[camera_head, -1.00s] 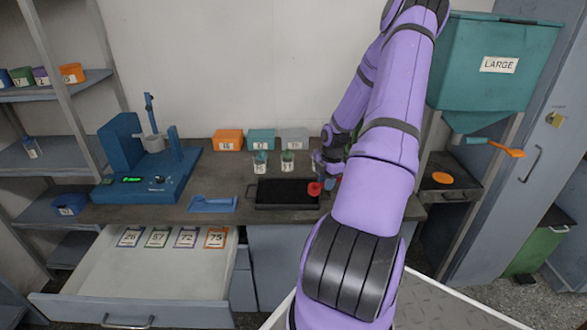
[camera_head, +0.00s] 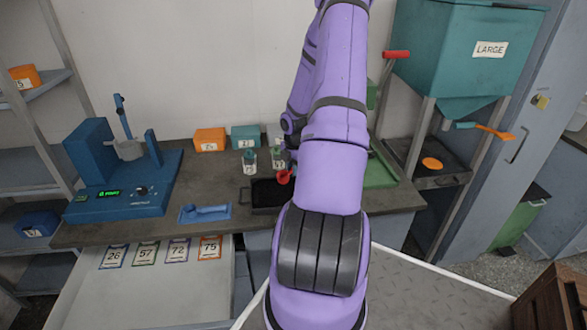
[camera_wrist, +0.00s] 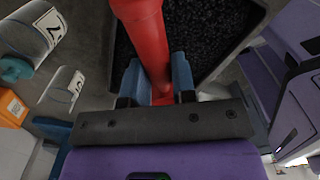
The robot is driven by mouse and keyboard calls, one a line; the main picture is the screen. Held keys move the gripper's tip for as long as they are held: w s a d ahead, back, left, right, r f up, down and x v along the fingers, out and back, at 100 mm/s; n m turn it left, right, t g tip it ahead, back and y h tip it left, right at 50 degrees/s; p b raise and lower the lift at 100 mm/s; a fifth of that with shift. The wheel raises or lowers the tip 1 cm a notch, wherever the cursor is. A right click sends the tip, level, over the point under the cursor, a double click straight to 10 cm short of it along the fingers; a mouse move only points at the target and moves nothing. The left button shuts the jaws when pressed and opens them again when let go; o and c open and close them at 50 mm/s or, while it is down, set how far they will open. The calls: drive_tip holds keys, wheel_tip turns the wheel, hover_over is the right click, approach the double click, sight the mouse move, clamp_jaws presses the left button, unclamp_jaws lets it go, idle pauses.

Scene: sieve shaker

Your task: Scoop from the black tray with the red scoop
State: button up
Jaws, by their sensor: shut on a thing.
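My gripper (camera_wrist: 157,82) is shut on the red scoop (camera_wrist: 145,30), its two blue fingertips on either side of the handle in the wrist view. In the head view my arm hides the gripper, and only part of the red scoop (camera_head: 285,177) shows, over the right part of the black tray. The black tray (camera_head: 262,210) stands on the bench, its right end hidden by my arm. In the wrist view the black tray (camera_wrist: 240,48) holds dark granules, and the scoop handle passes above them. The scoop's bowl is out of the wrist view, so its contents cannot be told.
Two labelled jars (camera_head: 250,162) stand just behind the tray; one jar (camera_wrist: 62,90) shows left in the wrist view. A blue holder (camera_head: 204,213) and the blue shaker (camera_head: 120,180) are to the left. Orange (camera_head: 209,140) and teal (camera_head: 245,138) bins stand behind. An open drawer (camera_head: 150,290) juts out below.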

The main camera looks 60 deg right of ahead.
drive_tip(key=shift+h, duration=0.4)
drive_tip(key=shift+r+g+h, duration=0.25)
drive_tip(key=shift+g+h, duration=0.05)
drive_tip(key=shift+a, duration=0.15)
drive_tip(key=shift+r+h, duration=0.15)
drive_tip(key=shift+h, duration=0.45)
drive_tip(key=shift+g, duration=0.3)
drive_tip(key=shift+h, duration=0.4)
drive_tip(key=shift+r, duration=0.15)
drive_tip(key=shift+a+h, duration=0.1)
drive_tip(key=shift+h, duration=0.2)
drive_tip(key=shift+g, duration=0.3)
